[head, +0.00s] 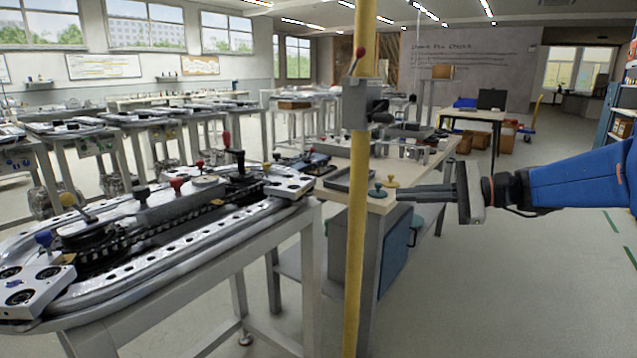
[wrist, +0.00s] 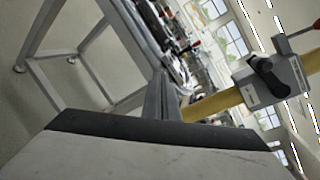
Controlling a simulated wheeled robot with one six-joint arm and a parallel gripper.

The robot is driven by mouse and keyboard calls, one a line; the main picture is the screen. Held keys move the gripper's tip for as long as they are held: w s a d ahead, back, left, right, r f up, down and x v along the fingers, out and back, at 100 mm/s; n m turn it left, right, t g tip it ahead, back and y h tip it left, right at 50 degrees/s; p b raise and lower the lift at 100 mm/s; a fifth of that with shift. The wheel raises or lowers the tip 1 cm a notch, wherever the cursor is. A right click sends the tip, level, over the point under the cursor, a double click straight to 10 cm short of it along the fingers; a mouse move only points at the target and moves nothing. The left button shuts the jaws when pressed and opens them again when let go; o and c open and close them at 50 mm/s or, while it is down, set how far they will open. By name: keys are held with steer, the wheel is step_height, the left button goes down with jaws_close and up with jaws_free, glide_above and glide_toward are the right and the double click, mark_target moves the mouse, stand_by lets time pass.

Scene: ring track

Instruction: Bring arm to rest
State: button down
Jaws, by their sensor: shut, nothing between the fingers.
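My arm (head: 585,180), in a blue sleeve, reaches in from the right edge of the head view. My gripper (head: 402,192) points left, held about level at the height of the bench top. Its two thin fingers are together, with nothing between them. The fingertips show close to the front right corner of the wooden-topped bench (head: 377,202); I cannot tell whether they touch it. In the wrist view, the pale gripper body fills the bottom, and the closed grey fingers (wrist: 163,97) stand up beyond it.
A yellow post (head: 356,240) with a grey clamp box (head: 362,102) stands left of my gripper. The ring track table (head: 170,262), with several coloured knobs, is at the left. A blue cabinet (head: 393,260) is under the bench. Open floor lies below and right of my arm.

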steer(key=s+a+f+n+g+h, duration=0.3)
steer(key=s+f+n+h, duration=0.3)
steer(key=s+f, duration=0.75)
steer(key=s+d+f+n+t+h, duration=0.1)
steer(key=s+d+f+n+h, duration=0.2)
steer(key=s+d+f+h, duration=0.1)
steer(key=s+d+f+n+t+h, duration=0.1)
steer(key=s+d+f+n+h, duration=0.3)
steer(key=s, duration=0.5)
steer(key=shift+d+h, duration=0.5)
steer(key=shift+d, duration=0.6)
steer(key=shift+r, duration=0.1)
